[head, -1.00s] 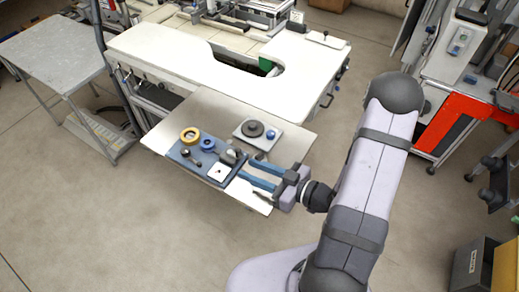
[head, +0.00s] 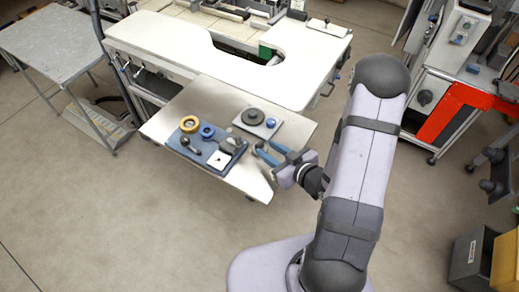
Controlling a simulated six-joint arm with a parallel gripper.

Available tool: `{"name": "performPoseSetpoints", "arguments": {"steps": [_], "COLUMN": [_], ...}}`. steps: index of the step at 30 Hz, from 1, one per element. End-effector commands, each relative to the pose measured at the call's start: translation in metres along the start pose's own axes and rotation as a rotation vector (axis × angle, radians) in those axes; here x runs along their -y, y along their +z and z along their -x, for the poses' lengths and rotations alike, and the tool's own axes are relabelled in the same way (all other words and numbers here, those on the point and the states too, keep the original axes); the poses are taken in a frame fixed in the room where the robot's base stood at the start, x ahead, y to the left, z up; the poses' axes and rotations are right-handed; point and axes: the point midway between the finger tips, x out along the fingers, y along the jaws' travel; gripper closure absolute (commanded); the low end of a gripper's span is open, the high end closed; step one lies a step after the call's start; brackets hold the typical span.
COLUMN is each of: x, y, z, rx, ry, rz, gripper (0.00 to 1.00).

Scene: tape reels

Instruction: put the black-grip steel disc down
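The black-grip steel disc (head: 231,144) appears as a small dark and grey round shape on the right end of the blue tray (head: 176,146). Its fine detail is too small to make out. My gripper (head: 263,152) is to the right of the disc and apart from it, near the right edge of the steel table. Its two blue fingers are spread, with nothing visible between them.
The tray also holds a yellow ring (head: 189,124), a blue ring (head: 207,131), a dark knobbed tool (head: 190,146) and a white square (head: 219,160). A grey plate with a black disc (head: 252,117) and a blue knob (head: 270,123) lies behind my gripper.

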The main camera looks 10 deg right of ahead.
Motion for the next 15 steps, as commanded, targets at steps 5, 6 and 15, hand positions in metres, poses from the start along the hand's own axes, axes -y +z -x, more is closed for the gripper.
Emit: {"name": "performPoseSetpoints", "arguments": {"steps": [5,6,15], "x": [0.000,0.000,0.000], "y": [0.000,0.000,0.003], "z": [-0.005,-0.005,-0.021], "rx": [-0.001,-0.001,-0.003], "ry": [0.000,0.000,-0.002], "rz": [0.000,-0.001,0.004], "gripper": [0.69,0.69,0.69]}}
